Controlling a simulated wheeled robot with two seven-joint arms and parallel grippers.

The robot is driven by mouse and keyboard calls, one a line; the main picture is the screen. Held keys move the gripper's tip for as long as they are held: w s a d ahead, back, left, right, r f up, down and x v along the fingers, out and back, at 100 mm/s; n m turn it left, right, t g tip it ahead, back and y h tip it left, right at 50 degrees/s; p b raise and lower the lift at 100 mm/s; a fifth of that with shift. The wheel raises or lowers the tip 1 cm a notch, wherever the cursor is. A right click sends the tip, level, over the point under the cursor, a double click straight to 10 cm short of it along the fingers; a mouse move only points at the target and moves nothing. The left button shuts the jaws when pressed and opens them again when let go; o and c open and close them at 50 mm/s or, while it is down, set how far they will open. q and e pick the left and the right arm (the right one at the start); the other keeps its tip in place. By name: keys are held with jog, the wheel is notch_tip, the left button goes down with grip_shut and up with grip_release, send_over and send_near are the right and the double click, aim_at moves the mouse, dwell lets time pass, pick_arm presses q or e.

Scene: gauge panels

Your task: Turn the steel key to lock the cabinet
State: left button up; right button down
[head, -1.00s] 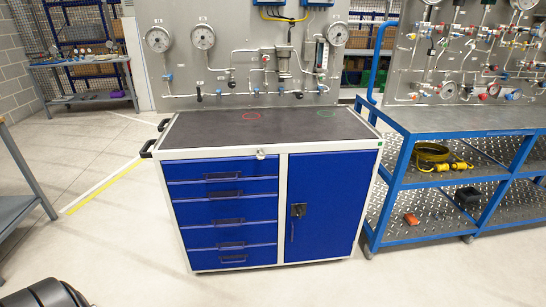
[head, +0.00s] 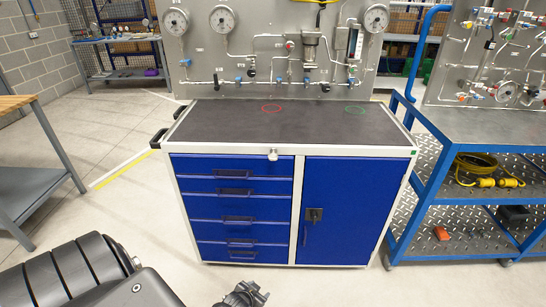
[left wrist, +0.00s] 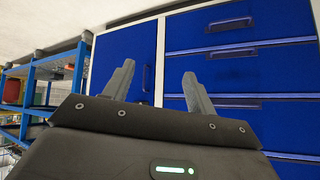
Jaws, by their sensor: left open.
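The blue and grey cabinet (head: 289,154) stands ahead, with drawers on the left and a shut door (head: 345,215) on the right. My left gripper (head: 243,296) shows only in part at the bottom edge, well short of the cabinet. In the left wrist view my left gripper (left wrist: 160,82) is open and empty, facing the drawers and door. My right gripper is not in view.
A blue trolley (head: 440,200) with a yellow cable stands close on the right. A gauge panel (head: 270,60) rises behind the cabinet. A workbench (head: 30,155) stands at the left. The floor (head: 130,215) in front and left of the cabinet is clear.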

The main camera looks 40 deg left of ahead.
pick_arm(q)
jog(key=w+a+r+n+t+y, duration=0.1)
jog(key=w+a+r+t, duration=0.15)
jog(key=w+r, duration=0.5)
jog(key=w+a+r+n+t+y, duration=0.1)
jog(key=w+a+r+t, duration=0.2)
jog(key=r, duration=0.8)
jog(key=n+t+y+p, duration=0.1)
jog(key=t+y+p, duration=0.1)
jog(key=t, duration=0.1)
send_near(271, 159)
jog(key=x, duration=1)
jog(key=shift+w, duration=0.25)
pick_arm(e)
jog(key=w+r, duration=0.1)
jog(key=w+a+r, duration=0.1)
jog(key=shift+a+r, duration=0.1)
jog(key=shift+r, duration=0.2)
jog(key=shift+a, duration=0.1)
pick_arm(q)
jog(key=shift+c, duration=1.1)
jog(key=shift+n, duration=0.3)
jog(key=c, duration=0.8)
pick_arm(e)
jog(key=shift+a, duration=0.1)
